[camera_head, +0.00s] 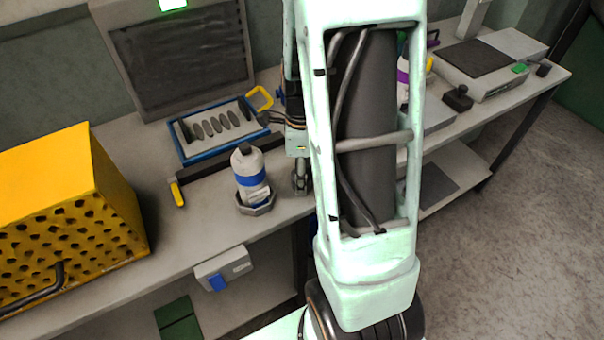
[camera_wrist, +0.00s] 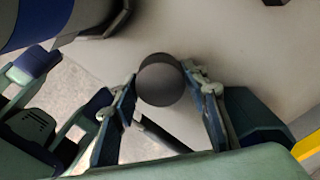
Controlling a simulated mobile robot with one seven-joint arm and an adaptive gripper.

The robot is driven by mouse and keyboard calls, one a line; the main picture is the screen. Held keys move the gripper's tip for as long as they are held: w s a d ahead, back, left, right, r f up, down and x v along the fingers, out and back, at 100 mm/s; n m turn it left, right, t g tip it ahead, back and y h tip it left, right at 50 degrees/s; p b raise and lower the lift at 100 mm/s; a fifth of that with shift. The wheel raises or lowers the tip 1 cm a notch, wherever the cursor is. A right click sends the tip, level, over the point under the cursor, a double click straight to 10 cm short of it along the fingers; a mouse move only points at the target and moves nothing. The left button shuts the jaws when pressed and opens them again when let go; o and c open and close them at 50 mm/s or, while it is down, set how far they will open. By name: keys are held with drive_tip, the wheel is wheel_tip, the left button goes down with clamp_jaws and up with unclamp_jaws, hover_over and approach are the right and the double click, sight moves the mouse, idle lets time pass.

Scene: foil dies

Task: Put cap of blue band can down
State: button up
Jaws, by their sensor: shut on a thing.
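The blue band can (camera_head: 250,177) stands upright in a grey holder (camera_head: 257,207) near the front edge of the bench. My gripper (camera_head: 300,188) is low over the bench, just right of the can. In the wrist view my gripper (camera_wrist: 165,90) is shut on a dark round cap (camera_wrist: 158,80). Whether the cap touches the bench cannot be told.
A blue-rimmed tray (camera_head: 183,152) with several grey pieces lies behind the can. A dark bar with a yellow end (camera_head: 177,194) lies left of it. A yellow perforated box (camera_head: 70,215) fills the left. Bare bench (camera_wrist: 215,40) surrounds the cap.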

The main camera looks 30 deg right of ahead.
drive_tip(key=o, duration=0.8)
drive_tip(key=shift+f, duration=0.1)
drive_tip(key=shift+c, duration=0.2)
wheel_tip(320, 180, up, 12)
drive_tip(key=p, duration=0.1)
drive_tip(key=shift+r, duration=0.2)
